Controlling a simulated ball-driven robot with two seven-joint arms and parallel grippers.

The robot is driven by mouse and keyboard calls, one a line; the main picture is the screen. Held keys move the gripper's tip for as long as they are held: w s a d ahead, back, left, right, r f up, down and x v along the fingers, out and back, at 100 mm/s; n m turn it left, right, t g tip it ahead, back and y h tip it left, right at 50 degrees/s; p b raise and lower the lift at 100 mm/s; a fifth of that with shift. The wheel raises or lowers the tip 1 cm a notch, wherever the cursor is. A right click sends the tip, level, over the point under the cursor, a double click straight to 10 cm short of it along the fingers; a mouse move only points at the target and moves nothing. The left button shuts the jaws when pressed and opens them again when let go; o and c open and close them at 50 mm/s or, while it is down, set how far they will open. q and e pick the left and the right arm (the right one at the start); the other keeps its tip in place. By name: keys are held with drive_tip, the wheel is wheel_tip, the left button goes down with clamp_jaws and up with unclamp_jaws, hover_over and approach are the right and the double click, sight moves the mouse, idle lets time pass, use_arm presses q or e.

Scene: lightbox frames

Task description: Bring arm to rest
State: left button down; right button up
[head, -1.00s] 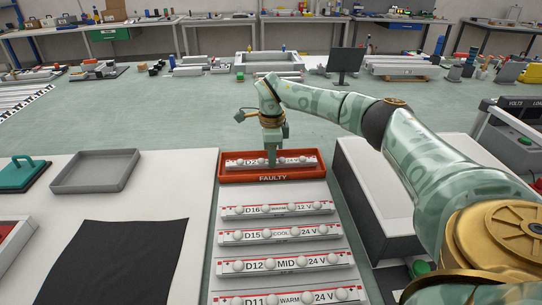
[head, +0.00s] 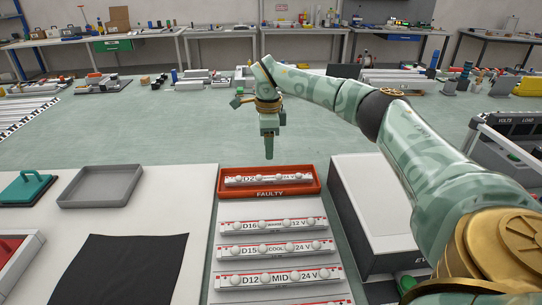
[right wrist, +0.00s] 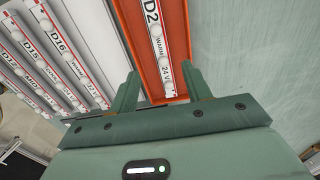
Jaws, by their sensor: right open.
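My right gripper (head: 269,146) is raised above the far end of the bench, just behind the red tray marked FAULTY (head: 230,190). In the right wrist view its two fingers (right wrist: 158,92) are apart with nothing between them. A light strip labelled D2 (head: 268,180) lies in the red tray, and it also shows in the right wrist view (right wrist: 160,45), beyond the fingertips. My right arm comes in from the right. My left gripper is not in view.
Several more strips, such as D16 (head: 273,224) and D12 (head: 279,277), lie in rows nearer me. A large white box (head: 375,205) stands to the right. A grey tray (head: 65,199) and black cloth (head: 130,270) lie on the left. Open floor is behind the bench.

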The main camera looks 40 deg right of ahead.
drive_tip(key=shift+r, duration=1.2)
